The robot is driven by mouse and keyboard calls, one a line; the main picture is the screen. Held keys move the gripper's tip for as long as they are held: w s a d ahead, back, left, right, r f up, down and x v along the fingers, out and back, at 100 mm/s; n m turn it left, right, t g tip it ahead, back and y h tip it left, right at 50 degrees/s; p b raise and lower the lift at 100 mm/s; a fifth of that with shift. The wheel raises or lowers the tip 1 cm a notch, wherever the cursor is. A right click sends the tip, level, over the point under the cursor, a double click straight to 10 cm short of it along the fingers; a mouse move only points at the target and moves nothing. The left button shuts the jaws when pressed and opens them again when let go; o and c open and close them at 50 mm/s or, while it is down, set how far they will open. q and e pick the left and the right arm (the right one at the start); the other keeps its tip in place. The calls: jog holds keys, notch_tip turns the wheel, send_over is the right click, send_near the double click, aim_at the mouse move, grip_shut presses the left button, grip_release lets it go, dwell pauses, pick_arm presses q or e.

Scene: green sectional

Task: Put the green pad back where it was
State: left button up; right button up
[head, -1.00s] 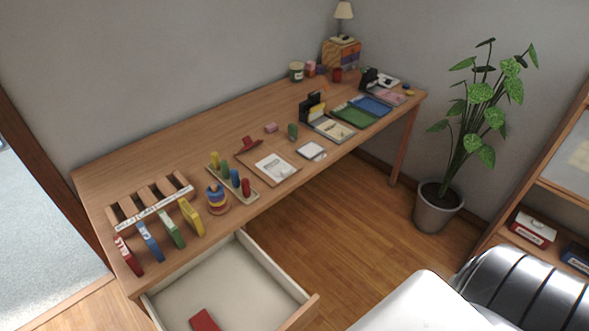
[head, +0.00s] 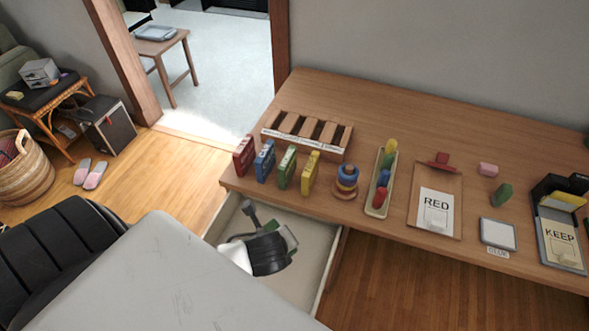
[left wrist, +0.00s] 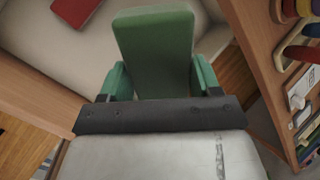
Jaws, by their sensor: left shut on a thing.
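The green pad (left wrist: 154,40) is a flat green block with rounded edges. My left gripper (left wrist: 160,78) is shut on it, with one finger at each side, in the left wrist view. The pad sticks out past the fingers, above the pale floor of the open drawer (left wrist: 45,55). In the head view my left gripper (head: 276,232) is over the same drawer, below the desk's front edge; the pad is partly hidden there. A red pad (left wrist: 75,8) lies in the drawer. My right gripper is not in view.
On the desk (head: 395,105), red, blue, green and yellow upright blocks stand before a slotted wooden rack (head: 306,135). A ring stacker (head: 346,182), a peg tray (head: 381,180) and a clipboard marked RED (head: 435,205) stand to their right. The drawer's wooden walls surround the gripper's area.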

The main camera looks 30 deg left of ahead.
pick_arm(q)
jog(key=s+a+f+n+g+h+b, duration=0.2)
jog(key=s+a+f+g, duration=0.25)
jog(key=s+f, duration=0.35)
jog(key=g+b, duration=0.1)
send_over(292, 279)
jog(key=shift+n+h, duration=0.3)
notch_tip(292, 279, down, 7)
jog(key=shift+s+f, duration=0.1)
jog(key=shift+f, duration=0.2)
jog(key=shift+f+b, duration=0.3)
jog(key=shift+f, duration=1.6)
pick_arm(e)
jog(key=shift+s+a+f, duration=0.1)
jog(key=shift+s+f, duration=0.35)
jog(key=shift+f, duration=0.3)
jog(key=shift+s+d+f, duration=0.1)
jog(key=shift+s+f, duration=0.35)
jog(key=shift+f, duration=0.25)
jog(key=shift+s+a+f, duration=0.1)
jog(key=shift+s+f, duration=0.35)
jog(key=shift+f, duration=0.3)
pick_arm(q)
jog(key=o, duration=0.9)
jog(key=shift+c, duration=0.2)
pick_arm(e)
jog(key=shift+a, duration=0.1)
